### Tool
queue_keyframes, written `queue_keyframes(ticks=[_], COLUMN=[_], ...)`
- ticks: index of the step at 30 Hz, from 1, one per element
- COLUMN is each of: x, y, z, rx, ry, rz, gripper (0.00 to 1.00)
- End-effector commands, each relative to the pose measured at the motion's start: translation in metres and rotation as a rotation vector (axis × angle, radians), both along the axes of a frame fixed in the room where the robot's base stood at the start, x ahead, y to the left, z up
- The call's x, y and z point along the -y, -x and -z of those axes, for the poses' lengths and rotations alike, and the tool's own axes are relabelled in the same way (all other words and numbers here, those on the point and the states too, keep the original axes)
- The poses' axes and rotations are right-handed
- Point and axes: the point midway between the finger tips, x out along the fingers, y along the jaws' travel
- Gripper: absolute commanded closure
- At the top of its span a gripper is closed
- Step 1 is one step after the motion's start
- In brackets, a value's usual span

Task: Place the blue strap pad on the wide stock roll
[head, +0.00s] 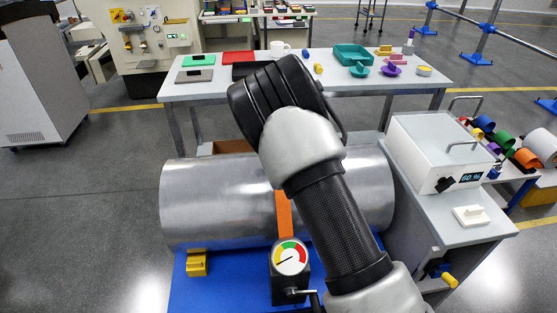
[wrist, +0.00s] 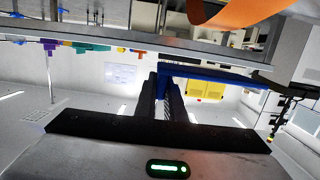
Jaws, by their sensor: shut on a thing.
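The wide stock roll (head: 210,205) is a large shiny grey cylinder lying across the blue base (head: 232,290) in the head view. An orange strap (head: 284,214) runs down its front and also shows at the top of the wrist view (wrist: 235,12). In the wrist view, which looks upside down, my gripper (wrist: 168,82) is shut on the blue strap pad (wrist: 222,75), a flat blue strip reaching right from the fingertips. The pad looks apart from the strap. My arm hides the gripper and pad in the head view.
A dial gauge (head: 290,258) stands at the strap's front end, with a yellow block (head: 197,263) to its left. A white box (head: 438,152) sits on the grey cart (head: 425,215) at right. A table (head: 200,90) with trays and small parts stands behind the roll.

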Motion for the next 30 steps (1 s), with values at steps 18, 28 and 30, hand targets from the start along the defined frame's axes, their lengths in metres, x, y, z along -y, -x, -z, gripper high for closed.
queue_keyframes(ticks=[18,28,30], x=[-0.003,-0.003,-0.003], y=[0.002,0.002,0.002], z=[0.076,0.099,0.1], rx=[-0.002,0.002,0.001], ry=[0.003,0.0,0.0], rz=[-0.005,-0.005,-0.005], gripper=[1.0,1.0,1.0])
